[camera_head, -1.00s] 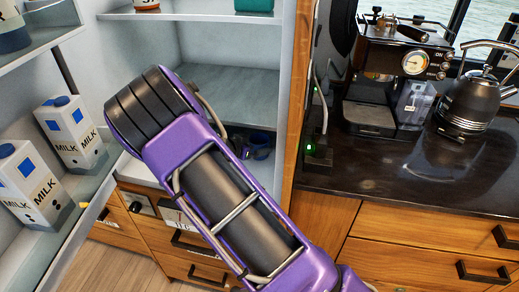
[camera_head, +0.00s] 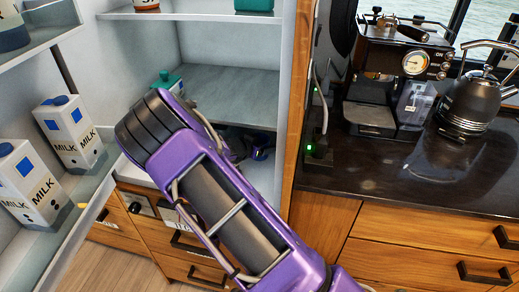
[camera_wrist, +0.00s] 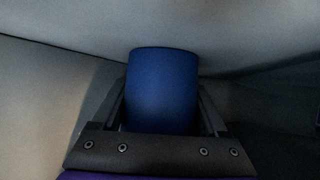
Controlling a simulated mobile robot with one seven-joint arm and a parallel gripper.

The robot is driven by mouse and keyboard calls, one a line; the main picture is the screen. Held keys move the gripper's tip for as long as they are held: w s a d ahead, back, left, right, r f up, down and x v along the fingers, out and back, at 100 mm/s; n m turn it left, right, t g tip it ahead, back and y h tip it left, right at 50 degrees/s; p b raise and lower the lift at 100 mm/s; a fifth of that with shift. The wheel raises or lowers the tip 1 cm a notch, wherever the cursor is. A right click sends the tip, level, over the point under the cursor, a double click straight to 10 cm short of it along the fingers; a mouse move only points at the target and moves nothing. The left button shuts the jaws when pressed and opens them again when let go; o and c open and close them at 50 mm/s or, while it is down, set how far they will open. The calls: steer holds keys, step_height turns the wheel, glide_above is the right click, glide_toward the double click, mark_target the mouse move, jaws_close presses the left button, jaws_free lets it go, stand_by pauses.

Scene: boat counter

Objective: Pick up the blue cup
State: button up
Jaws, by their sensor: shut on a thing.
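The blue cup (camera_wrist: 162,90) is in the middle of the wrist view, between the two fingers of my gripper (camera_wrist: 162,103). A dark finger lies along each side of it, and my gripper is shut on it. A pale surface is right behind the cup in that view. In the head view my purple arm reaches into the lower part of the open cabinet. It hides most of the gripper, and I cannot make out the cup there.
The cabinet's middle shelf (camera_head: 225,95) is above the gripper area. A teal item (camera_head: 170,80) shows behind my arm. Milk cartons (camera_head: 70,135) stand on door shelves at left. A wooden side panel (camera_head: 303,80) borders the counter (camera_head: 400,175), which holds a coffee machine (camera_head: 395,75) and kettle (camera_head: 472,100).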

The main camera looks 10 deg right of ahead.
steer(key=c, duration=0.3)
steer(key=shift+r, duration=0.15)
steer(key=shift+r+p, duration=0.3)
steer(key=s+a, duration=2.2)
steer(key=shift+s+a+r, duration=0.3)
steer(key=shift+s+a, duration=0.05)
